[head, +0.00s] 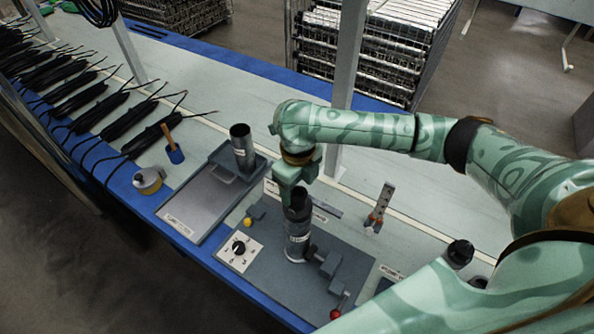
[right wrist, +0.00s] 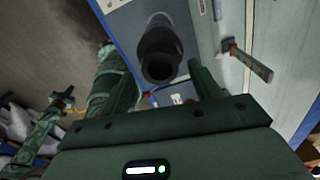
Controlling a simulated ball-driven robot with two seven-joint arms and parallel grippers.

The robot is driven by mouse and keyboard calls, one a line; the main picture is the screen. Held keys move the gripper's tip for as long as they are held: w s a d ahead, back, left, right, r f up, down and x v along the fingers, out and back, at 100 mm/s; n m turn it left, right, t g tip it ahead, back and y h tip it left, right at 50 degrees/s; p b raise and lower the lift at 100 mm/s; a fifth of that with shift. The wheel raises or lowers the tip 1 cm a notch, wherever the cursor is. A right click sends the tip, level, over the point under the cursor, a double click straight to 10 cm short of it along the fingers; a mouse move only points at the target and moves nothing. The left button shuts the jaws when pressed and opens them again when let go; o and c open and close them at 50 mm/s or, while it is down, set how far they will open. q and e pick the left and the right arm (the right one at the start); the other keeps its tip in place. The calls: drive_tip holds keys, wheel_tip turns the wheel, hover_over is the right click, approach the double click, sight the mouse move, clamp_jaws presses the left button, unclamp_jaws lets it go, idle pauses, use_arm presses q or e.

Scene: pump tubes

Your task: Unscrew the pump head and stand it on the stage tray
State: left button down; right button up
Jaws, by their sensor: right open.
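An upright dark tube (head: 297,245) with a pale label band stands on the grey fixture board. Its black pump head (head: 297,212) is at the top, just under my right gripper (head: 294,196). The right gripper is open and points down. In the right wrist view, a dark cylinder with a round opening (right wrist: 160,66) shows between the fingers; whether they touch it I cannot tell. The grey stage tray (head: 193,205) lies left of the fixture, with a dark open-topped cylinder (head: 242,150) standing at its far right corner. My left gripper is not clearly visible.
The fixture board has a dial plate (head: 240,250), a yellow knob (head: 247,222), a grey clamp (head: 345,268) and a red knob (head: 335,314).

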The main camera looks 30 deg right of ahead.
sight(298, 193)
wheel_tip(298, 193, down, 4)
drive_tip(key=shift+f+b, duration=0.25)
drive_tip(key=shift+b, duration=0.25)
drive_tip(key=c, duration=1.2)
drive_tip(key=o, duration=0.4)
drive_tip(key=c, duration=0.4)
drive_tip(key=shift+o, duration=0.2)
drive_tip(key=shift+r, duration=0.15)
drive_tip(key=shift+r+p, duration=1.25)
drive_tip(key=shift+p, duration=0.2)
